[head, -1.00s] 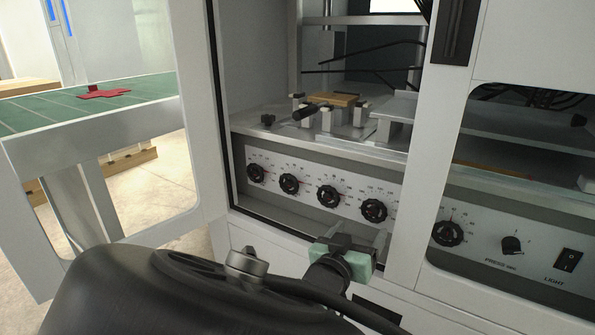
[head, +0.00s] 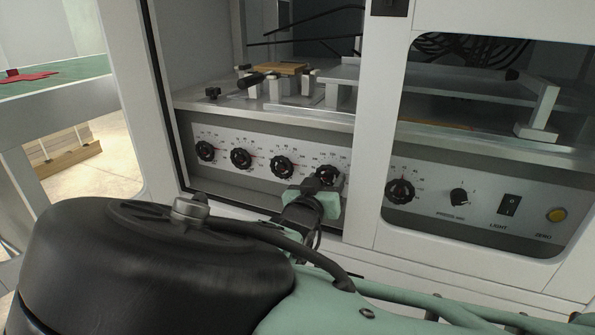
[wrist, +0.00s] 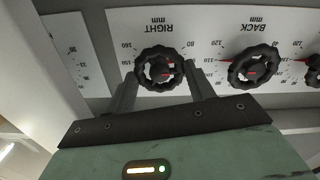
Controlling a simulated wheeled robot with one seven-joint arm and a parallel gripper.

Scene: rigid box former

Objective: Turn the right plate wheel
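The right plate wheel is a black ribbed knob (head: 328,176), the rightmost of the row on the panel left of the cabinet post. My gripper (wrist: 159,74) is open, one finger on each side of the wheel's lower part in the picture. Whether the fingers touch its rim cannot be told. In the head view my gripper (head: 316,188) is in front of the wheel and partly covers it.
The "BACK mm" wheel (wrist: 253,67) is close beside the right one. Two more wheels (head: 241,158) (head: 206,151) lie further left. The cabinet post (head: 382,130) stands just right. Another dial (head: 400,191), a pressure knob (head: 459,197) and a light switch (head: 509,205) are beyond it.

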